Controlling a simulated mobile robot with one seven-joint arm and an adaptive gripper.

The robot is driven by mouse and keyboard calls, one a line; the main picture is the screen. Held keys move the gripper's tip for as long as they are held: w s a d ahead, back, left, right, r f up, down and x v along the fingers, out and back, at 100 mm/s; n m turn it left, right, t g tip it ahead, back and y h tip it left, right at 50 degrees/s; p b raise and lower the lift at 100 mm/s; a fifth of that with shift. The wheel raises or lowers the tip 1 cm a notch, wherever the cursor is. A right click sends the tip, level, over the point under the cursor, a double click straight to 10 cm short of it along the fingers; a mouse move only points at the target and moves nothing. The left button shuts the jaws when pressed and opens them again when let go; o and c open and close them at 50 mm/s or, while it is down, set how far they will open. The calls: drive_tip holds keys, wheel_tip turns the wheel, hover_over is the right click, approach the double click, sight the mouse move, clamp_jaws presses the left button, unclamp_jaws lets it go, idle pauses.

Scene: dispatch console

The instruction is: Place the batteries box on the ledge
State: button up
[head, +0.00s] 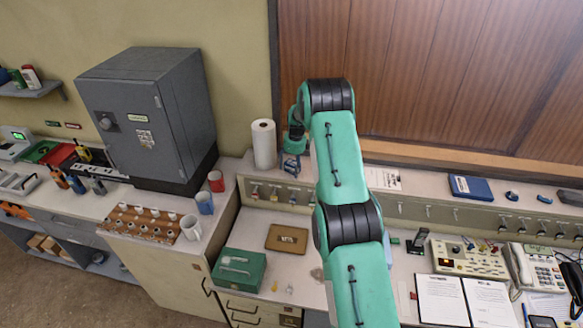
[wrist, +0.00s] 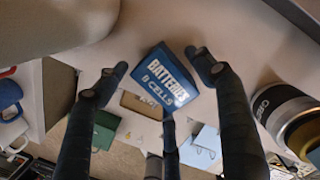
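The batteries box (wrist: 165,80) is blue with white lettering and shows in the wrist view between the fingers of my gripper (wrist: 158,65). The fingers are spread, and a gap shows between the left finger and the box. The right fingertip is close to the box's corner; I cannot tell whether it touches. The box appears at the pale ledge (wrist: 110,55); whether it rests there is unclear. In the head view my gripper (head: 292,160) is small and partly hidden, over the ledge (head: 235,166) just right of the paper roll.
A white paper roll (head: 264,144) stands close left of my gripper. A large tin (wrist: 290,120) shows at the right in the wrist view. Below are a brown board (head: 287,238) and a green box (head: 239,270). A grey safe (head: 150,115) stands left.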

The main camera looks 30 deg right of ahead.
sight(294, 165)
drive_tip(key=shift+r, duration=0.2)
wheel_tip(294, 165, up, 12)
drive_tip(key=s+b, duration=0.1)
drive_tip(key=shift+s+d+b, duration=0.2)
drive_tip(key=shift+d+b, duration=0.05)
drive_tip(key=shift+b, duration=0.05)
idle(0.5)
drive_tip(key=shift+f, duration=0.1)
idle(0.5)
